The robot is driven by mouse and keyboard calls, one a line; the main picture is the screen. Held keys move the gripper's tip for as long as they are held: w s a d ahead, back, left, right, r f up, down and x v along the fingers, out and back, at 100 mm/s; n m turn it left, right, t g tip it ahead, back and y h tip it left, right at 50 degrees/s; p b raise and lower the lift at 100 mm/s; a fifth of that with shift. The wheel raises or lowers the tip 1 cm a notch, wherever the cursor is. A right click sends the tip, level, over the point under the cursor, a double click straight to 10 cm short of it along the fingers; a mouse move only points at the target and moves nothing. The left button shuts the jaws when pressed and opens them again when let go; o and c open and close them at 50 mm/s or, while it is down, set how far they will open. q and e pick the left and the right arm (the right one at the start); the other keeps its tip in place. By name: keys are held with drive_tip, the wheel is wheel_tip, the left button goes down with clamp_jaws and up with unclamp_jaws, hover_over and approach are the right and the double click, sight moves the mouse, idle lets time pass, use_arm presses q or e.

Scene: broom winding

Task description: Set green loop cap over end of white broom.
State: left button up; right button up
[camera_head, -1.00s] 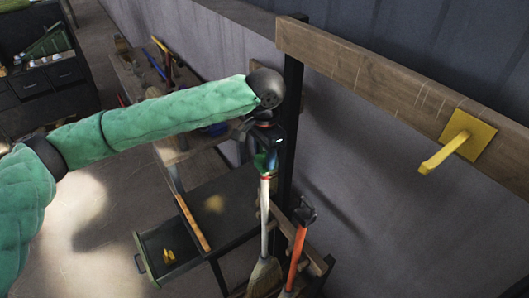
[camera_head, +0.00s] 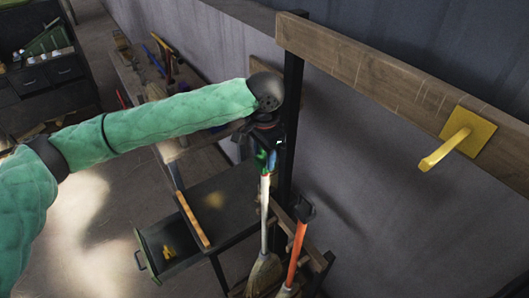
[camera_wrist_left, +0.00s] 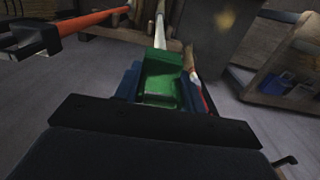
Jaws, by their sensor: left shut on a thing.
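My left gripper (camera_head: 264,158) is at the top end of the white broom (camera_head: 264,215), which stands upright in the rack with its bristles down. In the left wrist view the gripper (camera_wrist_left: 158,85) is shut on the green loop cap (camera_wrist_left: 160,75). The cap also shows as a small green patch in the head view (camera_head: 260,160). The white handle (camera_wrist_left: 160,25) runs away from the cap's far side, in line with it. The gripper hides the joint, so I cannot tell how far the cap sits over the end. My right gripper is not in view.
An orange-handled tool (camera_head: 297,245) with a black grip stands close to the right of the broom. A dark post (camera_head: 291,110) rises beside my gripper. A yellow hook (camera_head: 455,145) sits on the wooden beam (camera_head: 370,75). An open drawer (camera_head: 160,265) is at lower left.

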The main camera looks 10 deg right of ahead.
use_arm(q)
drive_tip(key=shift+f, duration=0.75)
drive_tip(key=o, duration=1)
drive_tip(key=shift+r, duration=0.1)
drive_tip(key=shift+r+p, duration=2.15)
drive_tip(key=shift+r, duration=0.2)
drive_tip(key=shift+r+p, duration=0.3)
drive_tip(key=shift+r, duration=0.8)
